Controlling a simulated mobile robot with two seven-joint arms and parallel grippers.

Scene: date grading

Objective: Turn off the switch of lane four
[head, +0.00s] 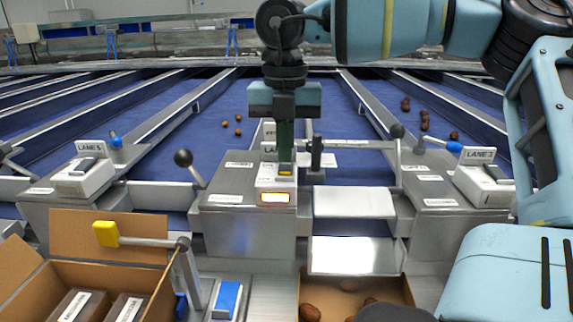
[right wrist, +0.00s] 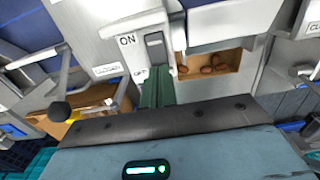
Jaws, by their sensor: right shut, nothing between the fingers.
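The middle switch box (head: 263,183) stands between a box labelled LANE 3 and one that seems to read LANE 5. My arm hides most of its lane sign. The right wrist view shows its grey rocker switch (right wrist: 155,50) with ON at the upper end and OFF at the lower end. My right gripper (head: 286,165) points down over this box, its green fingers shut and empty. In the right wrist view the fingertips (right wrist: 158,80) are right by the OFF end; I cannot tell whether they touch. My left gripper is out of view.
The LANE 3 switch box (head: 485,186) is at right, the other (head: 84,178) at left. Levers with dark ball knobs (head: 183,158) stand near the middle box. A cardboard box (head: 108,238) and a yellow-handled lever (head: 106,234) are at front left. Dates lie on the blue lanes.

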